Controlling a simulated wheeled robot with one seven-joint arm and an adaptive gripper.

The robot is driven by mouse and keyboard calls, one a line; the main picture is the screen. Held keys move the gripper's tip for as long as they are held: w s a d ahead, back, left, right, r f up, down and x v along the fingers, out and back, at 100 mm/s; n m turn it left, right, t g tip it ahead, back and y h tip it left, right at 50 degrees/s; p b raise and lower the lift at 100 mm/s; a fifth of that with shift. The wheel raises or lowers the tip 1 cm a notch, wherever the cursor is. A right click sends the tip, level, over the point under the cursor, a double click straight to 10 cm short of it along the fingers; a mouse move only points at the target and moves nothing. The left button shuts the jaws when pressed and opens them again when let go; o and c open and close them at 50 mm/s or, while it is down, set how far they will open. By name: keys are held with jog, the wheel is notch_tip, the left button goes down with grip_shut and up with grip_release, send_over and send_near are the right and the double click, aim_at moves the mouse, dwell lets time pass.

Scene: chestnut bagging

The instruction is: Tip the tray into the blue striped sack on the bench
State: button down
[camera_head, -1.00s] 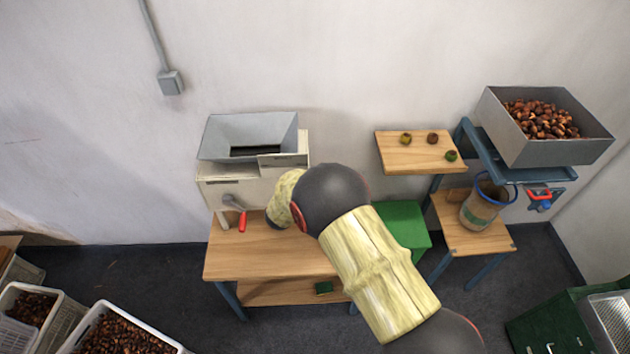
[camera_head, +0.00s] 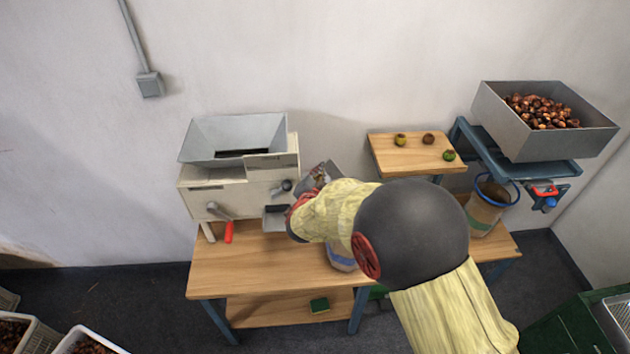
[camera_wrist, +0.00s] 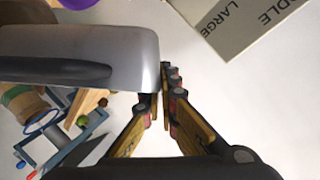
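The tray (camera_head: 326,168) shows as a grey metal piece beside the machine, tilted and partly hidden by my arm. In the wrist view the tray (camera_wrist: 120,48) fills the upper left, a dark oval along its lower side. My gripper (camera_wrist: 161,92) has its fingers close together at the tray's right end and looks shut on it. I cannot clearly tell what is in the tray. The blue striped sack (camera_head: 342,259) stands on the bench (camera_head: 245,270), just below my forearm. Only its lower part shows; its mouth is hidden.
A cream machine (camera_head: 215,195) with a grey hopper stands left on the bench. A small shelf (camera_head: 385,158) holds 3 chestnuts. Another sack (camera_head: 484,212) with a blue rim hangs at the right under a chestnut-filled bin (camera_head: 500,118). Crates stand at the lower left.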

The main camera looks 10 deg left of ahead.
jog(key=b, duration=0.1)
jog(key=d+m+b, duration=0.1)
jog(key=shift+s+d+r+t+b, duration=0.2)
jog(key=shift+r+t+b, duration=0.1)
jog(key=shift+r+b, duration=0.1)
jog(key=s+d+m+t+y+b, duration=0.2)
jog(key=d+m+b, duration=0.7)
jog(key=b, duration=1.8)
jog(key=shift+s+d+f+t+b, duration=0.15)
jog(key=shift+s+d+t+b, duration=0.4)
jog(key=shift+d, duration=1.65)
